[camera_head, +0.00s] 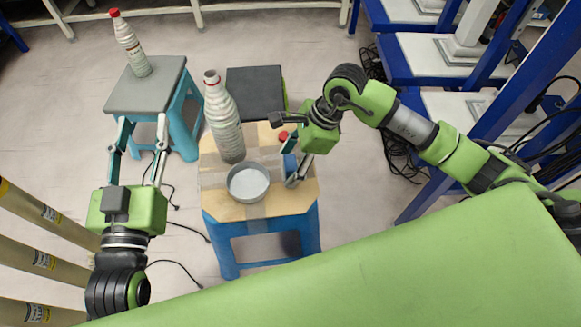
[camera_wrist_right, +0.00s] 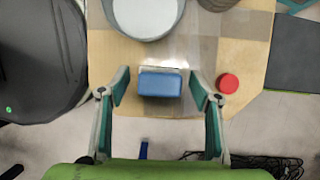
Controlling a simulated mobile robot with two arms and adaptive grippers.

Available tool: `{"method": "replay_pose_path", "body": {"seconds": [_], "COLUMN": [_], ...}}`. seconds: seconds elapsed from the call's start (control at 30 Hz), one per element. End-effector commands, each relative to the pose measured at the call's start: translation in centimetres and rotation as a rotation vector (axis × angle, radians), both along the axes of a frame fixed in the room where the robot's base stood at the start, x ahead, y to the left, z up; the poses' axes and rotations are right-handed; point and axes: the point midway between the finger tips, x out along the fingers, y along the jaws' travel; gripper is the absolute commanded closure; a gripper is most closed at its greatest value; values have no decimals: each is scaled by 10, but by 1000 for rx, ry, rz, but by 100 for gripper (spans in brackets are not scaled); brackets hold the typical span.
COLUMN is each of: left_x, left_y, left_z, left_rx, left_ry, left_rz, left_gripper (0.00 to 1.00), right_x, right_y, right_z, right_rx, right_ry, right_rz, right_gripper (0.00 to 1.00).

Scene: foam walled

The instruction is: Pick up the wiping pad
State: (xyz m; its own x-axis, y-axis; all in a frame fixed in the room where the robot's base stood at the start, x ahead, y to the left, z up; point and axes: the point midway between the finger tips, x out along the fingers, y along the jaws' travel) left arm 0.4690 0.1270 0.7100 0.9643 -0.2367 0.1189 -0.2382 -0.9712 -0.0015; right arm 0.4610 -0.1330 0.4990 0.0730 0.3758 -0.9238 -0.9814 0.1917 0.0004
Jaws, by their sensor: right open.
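The wiping pad appears as a blue block with a pale edge (camera_wrist_right: 160,84), lying near the edge of a wooden-topped stool (camera_wrist_right: 230,50). In the head view the blue pad (camera_head: 290,166) is partly hidden by my right gripper. My right gripper (camera_wrist_right: 160,90) is open, with one finger on each side of the pad and a visible gap at both sides. It also shows in the head view (camera_head: 289,168), low over the right part of the stool top. My left gripper (camera_head: 142,119) is open and empty, left of the wooden stool and in front of the grey stool.
A grey bowl (camera_head: 248,184) and a tall white bottle (camera_head: 224,125) stand on the wooden stool. A red round cap-like object (camera_wrist_right: 228,83) is just right of the fingers in the wrist view. A grey-topped stool (camera_head: 140,97) carries another bottle (camera_head: 131,47). A dark stool (camera_head: 255,90) stands behind.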

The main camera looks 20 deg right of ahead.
Motion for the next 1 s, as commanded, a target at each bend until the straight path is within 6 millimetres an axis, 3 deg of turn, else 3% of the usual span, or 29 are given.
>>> {"method": "replay_pose_path", "body": {"seconds": [0.23, 0.37, 0.4, 1.0], "left_x": [0, 0, 0, 1], "left_y": [0, 0, 0, 0], "left_z": [2, 1, 1, -2], "left_rx": [-1, -1, -1, 4], "left_ry": [-6, -5, -5, 17], "left_rz": [0, 0, 0, 0], "left_gripper": [60, 60, 60, 60], "right_x": [0, 0, 0, 0], "right_y": [0, 0, 0, 0], "right_z": [-1, 0, 0, 3], "right_rx": [0, 0, 0, -2], "right_ry": [0, 0, 0, 2], "right_rz": [0, 0, 0, -1], "right_gripper": [44, 78, 80, 83]}}
